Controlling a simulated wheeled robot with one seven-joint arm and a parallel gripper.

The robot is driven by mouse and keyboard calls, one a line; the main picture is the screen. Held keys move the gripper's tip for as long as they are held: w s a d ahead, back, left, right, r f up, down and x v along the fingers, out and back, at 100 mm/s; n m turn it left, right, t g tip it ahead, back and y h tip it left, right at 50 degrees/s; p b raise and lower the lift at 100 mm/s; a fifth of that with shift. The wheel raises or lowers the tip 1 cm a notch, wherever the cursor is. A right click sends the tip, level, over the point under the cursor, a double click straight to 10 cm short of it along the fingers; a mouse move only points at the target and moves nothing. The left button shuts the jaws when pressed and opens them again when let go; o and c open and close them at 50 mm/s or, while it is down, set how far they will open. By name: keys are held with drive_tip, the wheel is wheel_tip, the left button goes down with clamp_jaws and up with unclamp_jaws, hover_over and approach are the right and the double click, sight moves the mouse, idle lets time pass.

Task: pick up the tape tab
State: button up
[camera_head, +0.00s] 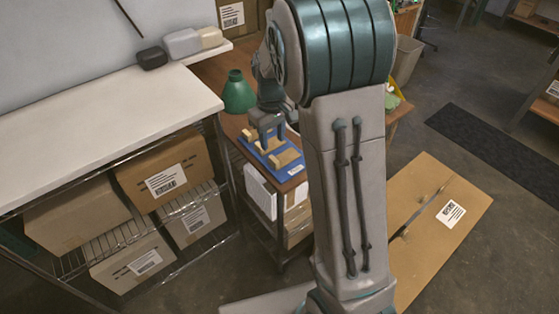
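My gripper (268,138) points down over a blue tray (270,165) on the brown wooden table. Its two fingers show as an inverted U, spread apart. Tan-yellow pieces (288,157) lie on the tray, below and beside the fingers. I cannot tell which of them, if any, is the tape tab; they are small and partly hidden by the gripper. Whether the fingertips touch any piece is not clear.
A white worktop (90,120) is at left, with cardboard boxes (165,175) on wire shelves below. A flattened carton (440,215) lies on the floor at right. My arm hides the table's right part.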

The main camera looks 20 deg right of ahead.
sight(274, 159)
drive_tip(key=f, duration=0.8)
drive_tip(key=shift+w+d+f, duration=0.15)
drive_tip(key=shift+w+f, duration=0.05)
drive_tip(key=shift+f, duration=0.1)
clamp_jaws()
